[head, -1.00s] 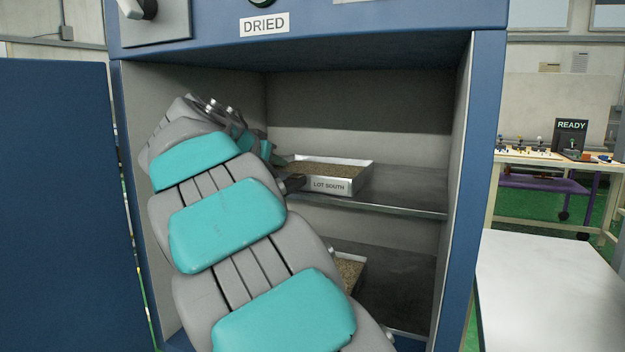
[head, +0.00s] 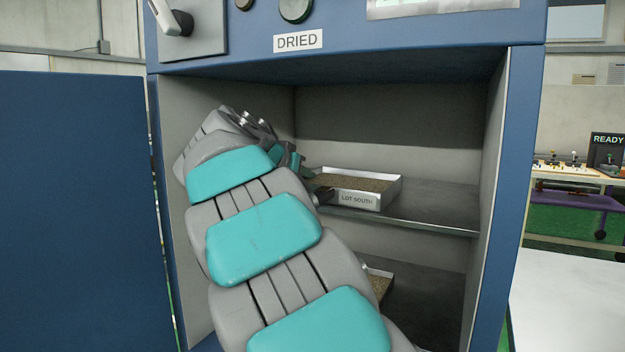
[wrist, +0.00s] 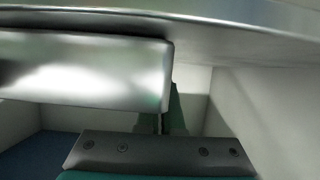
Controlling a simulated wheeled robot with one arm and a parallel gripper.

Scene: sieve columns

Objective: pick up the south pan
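The south pan (head: 358,199) is a shallow, pale metal tray labelled "LOT SOUTH", filled with brown grainy material. It rests on the upper shelf of the open cabinet in the head view. In the wrist view a shiny metal face fills the upper left, very close, above the dark gripper body.
The upper shelf (head: 430,213) is bare to the right of the pan. A second pan (head: 379,284) on the lower shelf is partly hidden by my arm. The blue cabinet door (head: 80,200) is open on the left. A white table (head: 570,300) stands at the right.

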